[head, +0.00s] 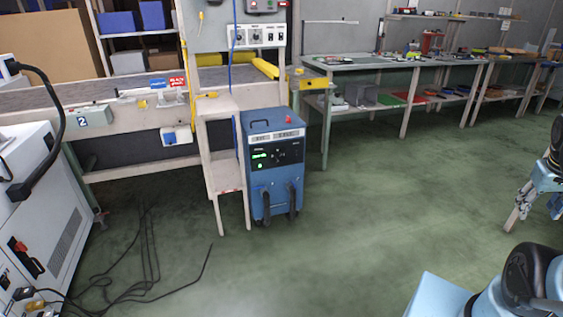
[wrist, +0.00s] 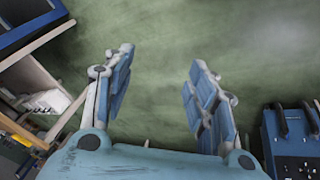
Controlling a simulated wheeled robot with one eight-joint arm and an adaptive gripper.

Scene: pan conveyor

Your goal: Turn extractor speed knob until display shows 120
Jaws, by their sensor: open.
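A blue floor unit (head: 271,178) with a dark front panel and a small lit green display (head: 260,155) stands at the centre of the head view. The digits are too small to read. A white panel with dark round knobs (head: 253,37) is mounted on the post above it; I cannot tell which control is the extractor speed knob. In the wrist view, my gripper (wrist: 160,62) is open and empty, its two fingers spread over green floor. A blue unit with black handles (wrist: 287,140) shows at the lower right there, apart from the fingers.
A conveyor bench (head: 110,100) stands on the left, with a white cabinet (head: 45,190) in front. Black cables (head: 150,265) lie on the floor. Workbenches (head: 390,64) line the back right. The green floor (head: 380,190) at centre right is clear.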

